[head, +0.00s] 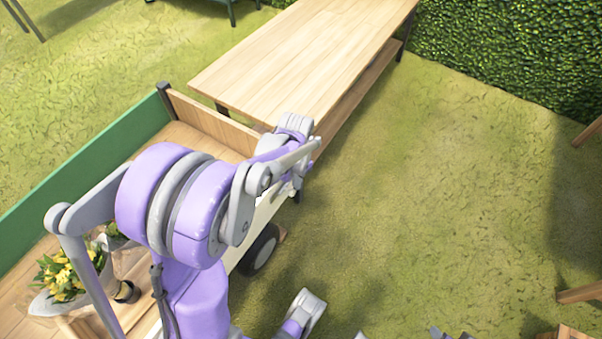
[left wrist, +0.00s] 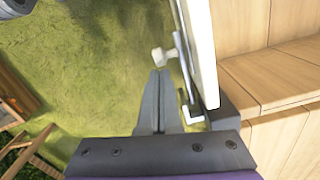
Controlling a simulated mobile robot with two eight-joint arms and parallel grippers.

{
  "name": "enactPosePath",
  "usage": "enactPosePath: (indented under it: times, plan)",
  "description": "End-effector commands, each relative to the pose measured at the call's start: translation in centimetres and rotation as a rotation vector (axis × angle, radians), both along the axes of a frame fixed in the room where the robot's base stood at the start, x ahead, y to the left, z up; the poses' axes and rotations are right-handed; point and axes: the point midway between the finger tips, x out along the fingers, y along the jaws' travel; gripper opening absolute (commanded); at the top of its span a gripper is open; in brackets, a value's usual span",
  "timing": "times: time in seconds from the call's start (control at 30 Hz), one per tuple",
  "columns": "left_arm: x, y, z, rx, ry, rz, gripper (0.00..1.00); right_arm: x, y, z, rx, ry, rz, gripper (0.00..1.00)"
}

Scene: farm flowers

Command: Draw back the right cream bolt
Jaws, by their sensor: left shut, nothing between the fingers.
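A bolt with a cream knob (left wrist: 160,57) is mounted on the outer face of a cream board (left wrist: 203,50) in the left wrist view. Its thin metal rod runs down along the board to a pale bracket (left wrist: 190,112) by a dark corner post. My left gripper (left wrist: 160,75) is shut and empty, its fingertips just below the knob. I cannot tell whether they touch it. In the head view my left gripper is mostly hidden by its own arm, beside the cart's cream side board (head: 262,222).
The cart has a green side (head: 85,180), a wooden end board (head: 212,122) and a black wheel (head: 260,250). A long wooden table (head: 300,60) stands beyond.

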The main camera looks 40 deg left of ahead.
Motion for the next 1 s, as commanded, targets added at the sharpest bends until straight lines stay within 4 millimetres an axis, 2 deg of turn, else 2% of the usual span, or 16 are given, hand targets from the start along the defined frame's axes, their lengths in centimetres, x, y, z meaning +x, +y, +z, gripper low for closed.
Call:
enactPosePath:
  times: [0.37,0.7,1.0]
  plan:
    - [-0.2,0.0,-0.1,0.0,0.0,0.0,0.0,0.0,0.0,0.0,0.0,0.0,0.0,0.5]
    - [-4.2,-0.4,0.0,0.0,-0.001,0.0,0.0,0.0,0.0,0.6,0.0,-0.002,0.0,0.5]
    - [-4.1,-0.4,0.0,0.0,0.0,0.0,0.0,0.0,0.0,0.6,0.0,-0.002,0.0,0.5]
